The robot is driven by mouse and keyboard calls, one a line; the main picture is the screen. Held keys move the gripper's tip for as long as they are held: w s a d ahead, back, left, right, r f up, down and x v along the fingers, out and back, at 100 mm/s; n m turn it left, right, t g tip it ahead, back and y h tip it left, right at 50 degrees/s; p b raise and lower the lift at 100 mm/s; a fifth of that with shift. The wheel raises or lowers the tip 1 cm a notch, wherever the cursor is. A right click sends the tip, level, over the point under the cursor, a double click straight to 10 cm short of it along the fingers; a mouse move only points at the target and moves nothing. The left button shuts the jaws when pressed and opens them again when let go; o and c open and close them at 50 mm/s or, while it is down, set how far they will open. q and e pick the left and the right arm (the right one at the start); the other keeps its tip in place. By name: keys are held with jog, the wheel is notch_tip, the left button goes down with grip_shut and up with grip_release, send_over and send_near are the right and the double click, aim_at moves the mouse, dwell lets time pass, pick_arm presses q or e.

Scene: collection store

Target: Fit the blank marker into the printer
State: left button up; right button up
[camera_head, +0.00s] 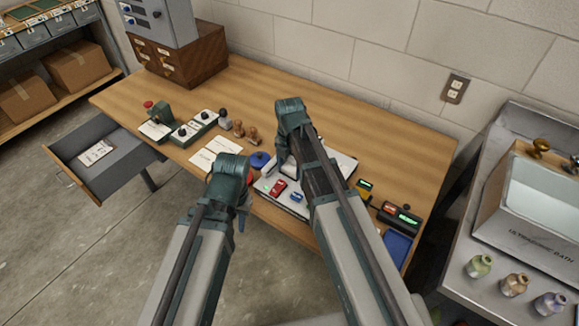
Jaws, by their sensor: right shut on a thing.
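My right gripper (283,160) is over the white tray (338,166) on the desk. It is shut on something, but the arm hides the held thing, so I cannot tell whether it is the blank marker. My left gripper (245,205) is at the desk's front edge, left of the tray; its fingers are mostly hidden by its wrist. A small green device with a red knob (160,114) stands at the desk's left, beside a pale unit with black knobs (194,126). I cannot tell which device is the printer.
A red toy car (278,187) and a blue one (297,197) lie on the tray. Wooden stamps (252,135), papers (215,153) and a blue round pad (259,160) lie nearby. An open drawer (98,160) juts out at left. The desk's back right is clear.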

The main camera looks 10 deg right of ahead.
jog(key=shift+f, duration=0.25)
jog(key=o, duration=1.3)
jog(key=shift+r, duration=0.1)
notch_tip(320, 180, up, 14)
jog(key=p, duration=1.3)
jog(key=shift+f, duration=0.2)
